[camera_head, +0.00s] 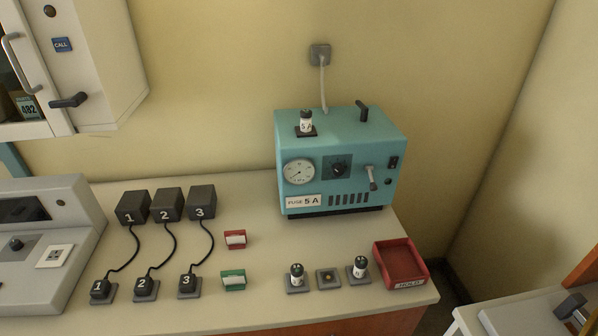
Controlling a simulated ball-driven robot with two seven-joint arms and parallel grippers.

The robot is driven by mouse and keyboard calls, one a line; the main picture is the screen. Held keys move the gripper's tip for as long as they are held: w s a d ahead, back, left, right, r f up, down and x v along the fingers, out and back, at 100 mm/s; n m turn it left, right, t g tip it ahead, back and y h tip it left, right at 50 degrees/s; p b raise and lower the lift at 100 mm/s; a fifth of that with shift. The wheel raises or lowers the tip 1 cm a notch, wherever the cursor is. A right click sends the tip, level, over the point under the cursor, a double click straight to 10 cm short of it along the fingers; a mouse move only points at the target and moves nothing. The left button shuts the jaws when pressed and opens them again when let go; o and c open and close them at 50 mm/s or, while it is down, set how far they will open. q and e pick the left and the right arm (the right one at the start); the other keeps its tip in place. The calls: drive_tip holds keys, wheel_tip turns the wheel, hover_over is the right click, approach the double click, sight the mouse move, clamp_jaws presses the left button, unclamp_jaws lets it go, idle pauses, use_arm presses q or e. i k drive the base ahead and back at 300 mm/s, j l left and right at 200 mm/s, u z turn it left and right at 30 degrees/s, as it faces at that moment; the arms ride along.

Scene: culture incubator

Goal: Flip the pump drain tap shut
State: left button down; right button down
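The pump appears to be the teal box (340,135) standing at the back right of the bench. Its front has a round gauge (299,171), a dark knob (339,168), a vent and a "FUSE 5 A" label. A small pale lever (372,178) sticks out at the front right and hangs mostly downward; it looks like the drain tap, but no label confirms this. A dark upright lever (362,110) stands on the top. Neither of my grippers is in view.
On the bench (250,300), a red tray (401,263) and several white-and-black fuse-like parts (297,274) stand before the pump. Numbered black blocks (168,204) with cords are left. A black switch (393,162) is right of the lever.

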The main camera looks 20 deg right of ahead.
sight(364, 110)
drive_tip(key=z, duration=2.2)
drive_tip(key=i+l, duration=0.15)
drive_tip(key=i+l+z, duration=0.1)
drive_tip(key=l, duration=0.25)
drive_tip(key=i, duration=0.05)
